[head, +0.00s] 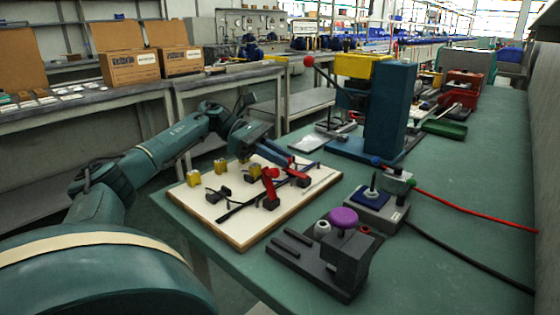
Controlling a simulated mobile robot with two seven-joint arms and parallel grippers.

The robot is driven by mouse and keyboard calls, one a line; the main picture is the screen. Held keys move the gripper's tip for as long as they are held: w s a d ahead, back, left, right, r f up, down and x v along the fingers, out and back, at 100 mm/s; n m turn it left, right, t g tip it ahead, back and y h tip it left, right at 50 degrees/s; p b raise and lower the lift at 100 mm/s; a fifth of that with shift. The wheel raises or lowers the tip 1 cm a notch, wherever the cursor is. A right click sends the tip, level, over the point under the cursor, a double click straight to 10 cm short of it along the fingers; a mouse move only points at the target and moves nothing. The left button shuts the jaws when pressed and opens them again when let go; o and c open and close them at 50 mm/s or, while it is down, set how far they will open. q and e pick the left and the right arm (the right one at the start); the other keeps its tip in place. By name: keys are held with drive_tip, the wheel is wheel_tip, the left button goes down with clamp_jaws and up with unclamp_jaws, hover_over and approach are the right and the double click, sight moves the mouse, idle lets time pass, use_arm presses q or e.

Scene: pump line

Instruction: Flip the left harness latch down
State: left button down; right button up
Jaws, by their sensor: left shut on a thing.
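The white harness board (202,207) lies on the left part of the green bench. Two red latches stand on it on dark blocks. The nearer latch (269,180) sticks up and is clear of my gripper. The farther latch (299,175) lies lower and slanted, just behind and to the right. My left gripper (290,162) comes in over the board's far side and is shut at the farther latch; its fingertips partly hide the contact. A dark harness cable (240,206) runs across the board beside the latches. My right gripper is out of view.
Yellow blocks (193,178) stand along the board's left side. A dark fixture with a purple knob (343,217) sits in front to the right. A grey block with a blue pad (371,195) and a tall blue press (390,110) stand beyond. The bench's right side is mostly clear, except for hoses.

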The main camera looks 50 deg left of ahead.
use_arm(q)
drive_tip(key=shift+f, duration=0.1)
idle(0.4)
drive_tip(key=c, duration=1.3)
unclamp_jaws()
drive_tip(key=shift+c, duration=0.2)
drive_tip(key=shift+a, duration=0.1)
drive_tip(key=p+v, duration=0.2)
drive_tip(key=v, duration=0.8)
drive_tip(key=shift+a, duration=0.1)
drive_tip(key=shift+s+a+r+p, duration=0.2)
drive_tip(key=shift+a+r+p, duration=0.25)
drive_tip(key=shift+p, duration=0.8)
drive_tip(key=shift+s+a+p, duration=0.35)
drive_tip(key=shift+a+p, duration=0.3)
drive_tip(key=shift+p, duration=0.3)
drive_tip(key=shift+a, duration=0.1)
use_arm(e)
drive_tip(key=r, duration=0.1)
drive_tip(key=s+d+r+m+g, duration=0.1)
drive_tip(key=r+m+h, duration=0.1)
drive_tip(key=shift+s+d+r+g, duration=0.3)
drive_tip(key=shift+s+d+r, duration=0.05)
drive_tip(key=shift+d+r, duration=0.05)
